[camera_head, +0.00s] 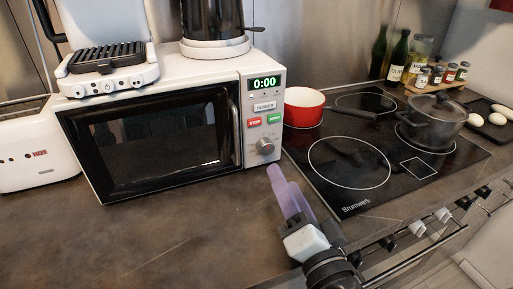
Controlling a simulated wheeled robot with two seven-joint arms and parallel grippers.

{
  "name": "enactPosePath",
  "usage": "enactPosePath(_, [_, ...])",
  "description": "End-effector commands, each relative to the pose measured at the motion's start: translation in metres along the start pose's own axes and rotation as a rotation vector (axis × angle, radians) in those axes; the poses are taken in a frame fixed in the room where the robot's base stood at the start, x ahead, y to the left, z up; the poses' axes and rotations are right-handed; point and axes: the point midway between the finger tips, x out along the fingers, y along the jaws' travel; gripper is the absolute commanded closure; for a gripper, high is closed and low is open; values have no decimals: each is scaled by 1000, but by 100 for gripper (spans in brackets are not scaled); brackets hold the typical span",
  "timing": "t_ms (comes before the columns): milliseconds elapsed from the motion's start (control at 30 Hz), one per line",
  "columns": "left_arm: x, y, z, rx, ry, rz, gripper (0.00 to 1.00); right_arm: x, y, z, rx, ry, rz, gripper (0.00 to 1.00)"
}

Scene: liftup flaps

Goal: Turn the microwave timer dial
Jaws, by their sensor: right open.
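The white microwave (160,125) stands on the dark counter with its black door shut. Its control panel is on the right side, with a green 0:00 display (264,82), a red and a green button, and the round grey timer dial (265,146) low on the panel. My right gripper (279,183) reaches up from the lower right with its pale purple fingers just below and in front of the dial. It is open and holds nothing that shows. Whether a fingertip touches the dial I cannot tell; they look apart. My left gripper is not in view.
A red pot (304,106) stands on the black cooktop (350,165) right of the microwave, with a glass-lidded pot (432,122) farther right. A contact grill (108,72) and a dark kettle (212,20) stand on the microwave. A toaster (32,150) is at left. The front counter is clear.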

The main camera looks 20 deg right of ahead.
Motion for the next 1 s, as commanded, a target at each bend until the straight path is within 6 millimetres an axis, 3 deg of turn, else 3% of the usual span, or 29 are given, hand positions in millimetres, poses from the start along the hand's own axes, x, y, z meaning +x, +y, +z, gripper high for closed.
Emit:
enactPosePath(233, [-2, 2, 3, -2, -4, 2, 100, 8, 5, 3, 32, -25, 36, 53])
enactPosePath(700, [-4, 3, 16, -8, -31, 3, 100, 87, 8, 5, 32, -24, 35, 53])
enactPosePath(1000, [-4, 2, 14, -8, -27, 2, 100, 102, 9, 6, 32, -26, 36, 53])
